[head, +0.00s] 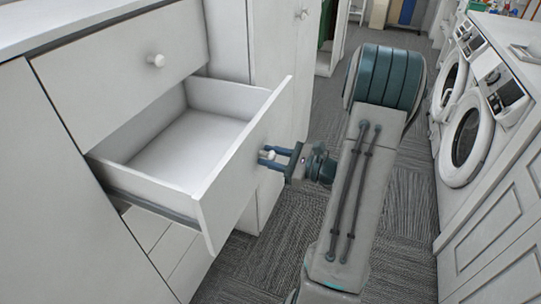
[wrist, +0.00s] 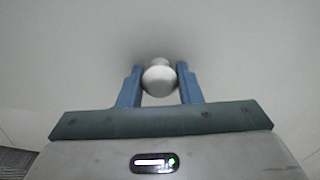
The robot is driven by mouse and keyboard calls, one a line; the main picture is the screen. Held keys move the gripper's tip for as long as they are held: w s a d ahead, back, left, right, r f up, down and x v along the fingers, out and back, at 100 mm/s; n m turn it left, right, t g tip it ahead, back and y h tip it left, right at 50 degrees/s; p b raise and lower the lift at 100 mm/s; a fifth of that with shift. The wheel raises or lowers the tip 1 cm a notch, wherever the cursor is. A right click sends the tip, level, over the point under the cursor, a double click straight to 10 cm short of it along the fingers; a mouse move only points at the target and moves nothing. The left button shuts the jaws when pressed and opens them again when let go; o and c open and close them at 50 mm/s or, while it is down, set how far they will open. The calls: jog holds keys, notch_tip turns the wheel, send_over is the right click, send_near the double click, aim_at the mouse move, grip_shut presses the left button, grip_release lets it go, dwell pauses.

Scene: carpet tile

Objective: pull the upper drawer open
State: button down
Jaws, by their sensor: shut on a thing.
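A white drawer (head: 174,150) stands well out from the cabinet, open and empty inside. A closed white front (head: 110,82) with its own round knob (head: 157,61) is directly above it. My gripper (head: 269,155) is at the outer face of the open drawer, its blue fingers shut on that drawer's white knob (head: 268,156). In the wrist view the knob (wrist: 160,78) sits between the two fingers, in front of the plain drawer face (wrist: 235,55).
Further closed fronts (head: 165,255) lie below the open drawer. A tall white cabinet (head: 270,45) stands behind it. Washing machines (head: 480,135) line the right side. Grey carpet (head: 400,215) is clear between the two rows.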

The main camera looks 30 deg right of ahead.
jog(key=c, duration=1)
grip_release()
jog(key=shift+c, duration=0.2)
jog(key=b+v, duration=0.1)
jog(key=v, duration=1.2)
jog(key=shift+s+d+b, duration=0.2)
jog(key=shift+s+b, duration=0.1)
jog(key=shift+b, duration=0.1)
jog(key=shift+a, duration=0.1)
